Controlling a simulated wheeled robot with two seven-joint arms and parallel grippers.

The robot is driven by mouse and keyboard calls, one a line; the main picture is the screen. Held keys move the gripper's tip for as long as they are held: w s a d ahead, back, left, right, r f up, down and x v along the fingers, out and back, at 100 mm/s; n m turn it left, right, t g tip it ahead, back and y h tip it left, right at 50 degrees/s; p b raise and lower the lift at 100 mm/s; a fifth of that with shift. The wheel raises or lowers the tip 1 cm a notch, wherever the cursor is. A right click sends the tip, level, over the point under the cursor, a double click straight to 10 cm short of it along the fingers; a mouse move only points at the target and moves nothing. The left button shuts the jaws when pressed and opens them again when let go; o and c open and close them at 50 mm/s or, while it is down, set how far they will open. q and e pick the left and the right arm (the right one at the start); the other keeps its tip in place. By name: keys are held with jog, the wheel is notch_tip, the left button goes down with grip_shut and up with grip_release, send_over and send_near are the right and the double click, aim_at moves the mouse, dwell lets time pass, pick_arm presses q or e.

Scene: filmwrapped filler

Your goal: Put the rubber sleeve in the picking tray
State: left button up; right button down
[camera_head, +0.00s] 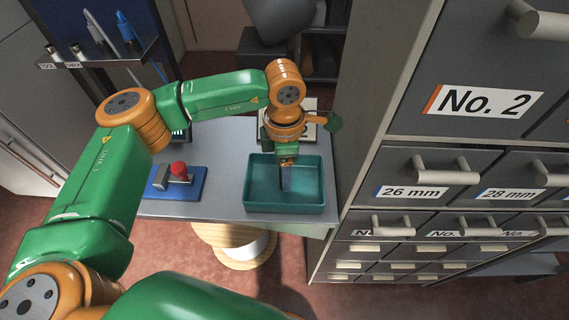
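The teal picking tray (318,202) sits at the right end of the grey table, beside the drawer cabinet. My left arm reaches in from the left, and its gripper (287,172) points down over the inside of the tray. A small grey piece shows at the gripper's tip, inside the tray's outline. I cannot tell whether it is a finger or a held thing, nor whether it touches the tray floor. I cannot make out the rubber sleeve for certain. My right gripper is not in view.
A blue board (160,190) with a red knob (179,169) lies left of the tray on the grey table (222,205). The tall drawer cabinet (420,165) closes off the right side.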

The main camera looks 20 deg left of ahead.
pick_arm(q)
jog(key=shift+r, duration=0.4)
notch_tip(320, 180, up, 12)
jog(key=b, duration=0.2)
jog(key=shift+f, duration=0.25)
jog(key=shift+r, duration=0.1)
